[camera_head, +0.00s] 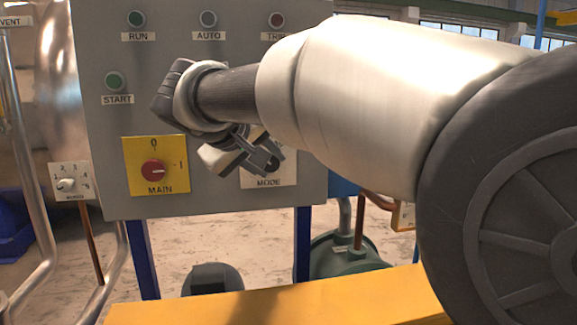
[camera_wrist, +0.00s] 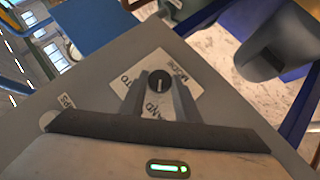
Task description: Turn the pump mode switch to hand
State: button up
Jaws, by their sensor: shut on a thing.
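The pump mode switch is a round black knob (camera_wrist: 160,81) with a pale pointer line, on a white plate (camera_wrist: 186,86) marked MODE. My gripper (camera_wrist: 160,92) has one finger on each side of the knob and is shut on it. Words on the plate are partly covered by the fingers; HAND lies between them and part of AUTO shows at the left. I cannot tell for certain which mark the pointer meets. In the head view my gripper (camera_head: 264,160) is at the MODE plate (camera_head: 284,172) and hides the knob.
A yellow beam (camera_head: 270,304) runs low in front.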

jog(key=shift+h, duration=0.3)
jog(key=shift+n, duration=0.3)
jog(key=o, duration=1)
